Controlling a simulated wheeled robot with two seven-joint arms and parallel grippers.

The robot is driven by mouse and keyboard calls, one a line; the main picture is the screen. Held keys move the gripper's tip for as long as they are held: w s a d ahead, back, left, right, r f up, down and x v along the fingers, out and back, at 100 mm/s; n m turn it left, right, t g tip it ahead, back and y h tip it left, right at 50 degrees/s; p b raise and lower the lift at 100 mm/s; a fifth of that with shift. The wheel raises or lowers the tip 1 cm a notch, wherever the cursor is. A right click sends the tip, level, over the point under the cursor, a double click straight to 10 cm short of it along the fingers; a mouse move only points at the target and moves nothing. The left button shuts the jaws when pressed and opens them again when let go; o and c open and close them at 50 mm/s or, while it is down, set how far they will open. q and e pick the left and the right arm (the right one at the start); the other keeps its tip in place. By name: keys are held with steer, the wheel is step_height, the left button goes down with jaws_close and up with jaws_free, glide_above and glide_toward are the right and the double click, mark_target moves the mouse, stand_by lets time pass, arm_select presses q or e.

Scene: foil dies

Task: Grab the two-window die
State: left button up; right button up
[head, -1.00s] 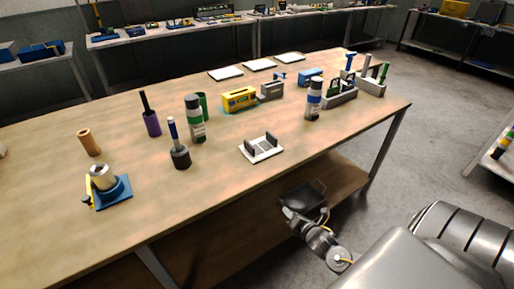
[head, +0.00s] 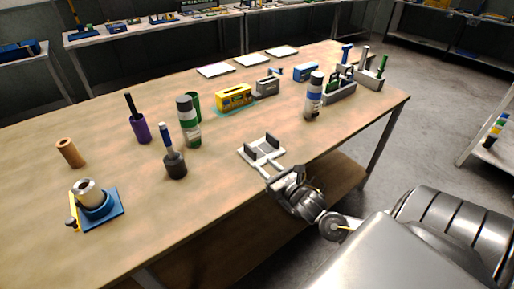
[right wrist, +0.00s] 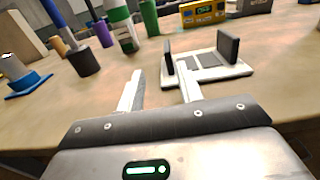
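A white plate (head: 250,156) lies flat near the table's front edge, with two dark upright tabs and two grey rectangular areas that look like windows. It shows larger in the right wrist view (right wrist: 236,71), right of centre; I take it for the two-window die. My right gripper (head: 266,172) is at the table's front edge, just in front of the plate. In the right wrist view its two pale fingers (right wrist: 161,76) are apart with nothing between them. The right finger overlaps the plate's near left part in that view; contact cannot be told. My left gripper is not in view.
A dark-based brush (head: 175,165) and a green-and-white bottle (head: 188,130) stand left of the plate. A yellow device (head: 234,98) and a grey block (head: 267,86) are behind. A blue-banded bottle (head: 314,98) stands right. Bare wood lies around the plate.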

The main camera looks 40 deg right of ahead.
mark_target(256, 153)
steer(key=shift+w+d+r, duration=0.25)
steer(key=shift+w+d, duration=0.1)
steer(key=shift+w, duration=0.1)
steer(key=shift+w+d+f+p, duration=0.1)
steer(key=shift+w+d+p, duration=0.1)
steer(key=shift+w, duration=0.35)
steer(key=shift+w+d+p, duration=0.1)
steer(key=shift+w+p, duration=0.1)
steer(key=shift+w, duration=1.2)
steer(key=w+p, duration=0.1)
steer(key=w, duration=0.3)
steer(key=shift+w+f+p, duration=0.1)
steer(key=shift+w+p, duration=0.2)
steer(key=shift+p, duration=0.05)
steer(key=shift+w, duration=0.1)
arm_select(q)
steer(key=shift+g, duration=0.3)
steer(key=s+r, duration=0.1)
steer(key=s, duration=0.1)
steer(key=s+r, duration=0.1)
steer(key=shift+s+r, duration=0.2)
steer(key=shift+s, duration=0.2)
arm_select(e)
jaws_close()
